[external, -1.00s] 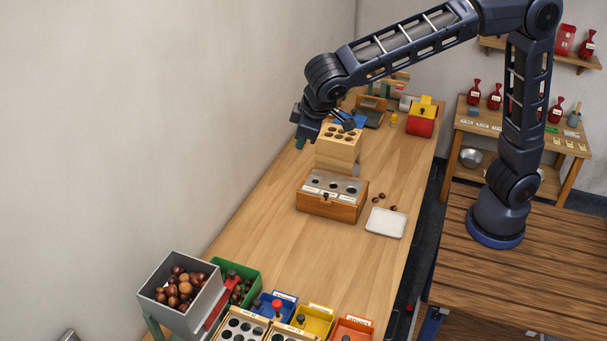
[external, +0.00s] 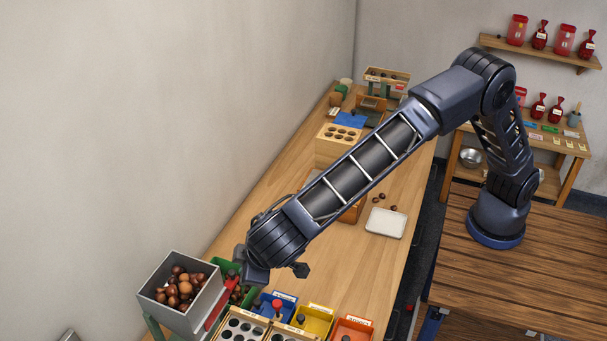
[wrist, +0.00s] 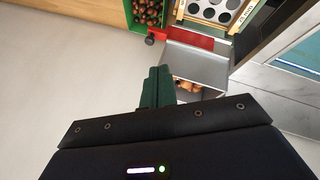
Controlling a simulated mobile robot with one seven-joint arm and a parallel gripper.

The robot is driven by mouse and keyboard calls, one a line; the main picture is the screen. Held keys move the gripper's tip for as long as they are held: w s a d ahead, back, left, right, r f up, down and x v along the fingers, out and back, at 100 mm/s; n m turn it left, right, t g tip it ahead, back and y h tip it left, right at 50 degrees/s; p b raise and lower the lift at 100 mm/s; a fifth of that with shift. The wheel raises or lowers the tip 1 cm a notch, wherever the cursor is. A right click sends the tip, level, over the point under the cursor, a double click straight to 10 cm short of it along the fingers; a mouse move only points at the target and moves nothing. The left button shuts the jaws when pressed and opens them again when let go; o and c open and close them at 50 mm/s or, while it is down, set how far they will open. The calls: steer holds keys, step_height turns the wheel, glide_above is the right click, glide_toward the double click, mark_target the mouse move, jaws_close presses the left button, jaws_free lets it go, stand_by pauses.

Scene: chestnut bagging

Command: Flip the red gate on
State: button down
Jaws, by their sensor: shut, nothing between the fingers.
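The red gate (external: 218,304) is a red strip on the right side of the grey hopper (external: 150,284), which holds brown chestnuts. In the wrist view the red gate (wrist: 192,39) lies at the hopper's edge (wrist: 212,66), with a dark round knob (wrist: 150,40) at its left end. My gripper (wrist: 158,72) has green fingers, shut and empty. In that view they appear just below and left of the gate, over the hopper's side; whether they touch anything I cannot tell. In the external view the fingers are hidden behind my wrist, near the hopper's upper right.
A green bin (wrist: 137,31) of chestnuts stands beside the gate. A tray with round holes (wrist: 182,9) is next to it. Blue (external: 259,298), yellow (external: 322,322) and orange (external: 364,327) bins line the front.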

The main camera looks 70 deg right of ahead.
steer(key=shift+s+a+f, duration=0.2)
steer(key=shift+a+f, duration=0.15)
steer(key=shift+a, duration=0.25)
steer(key=shift+s+a+f, duration=0.15)
steer(key=shift+a+f, duration=0.15)
steer(key=shift+a, duration=0.25)
glide_toward(229, 281)
step_height(229, 281, down, 3)
steer(key=a, duration=0.3)
steer(key=shift+w+d+f, duration=0.1)
steer(key=shift+w+d, duration=0.25)
steer(key=shift+d, duration=0.25)
steer(key=shift+w+d+f, duration=0.1)
steer(key=shift+w+d, duration=0.25)
steer(key=shift+d, duration=0.3)
steer(key=shift+w+d+f, duration=0.1)
steer(key=shift+w+d, duration=0.25)
steer(key=shift+d, duration=0.25)
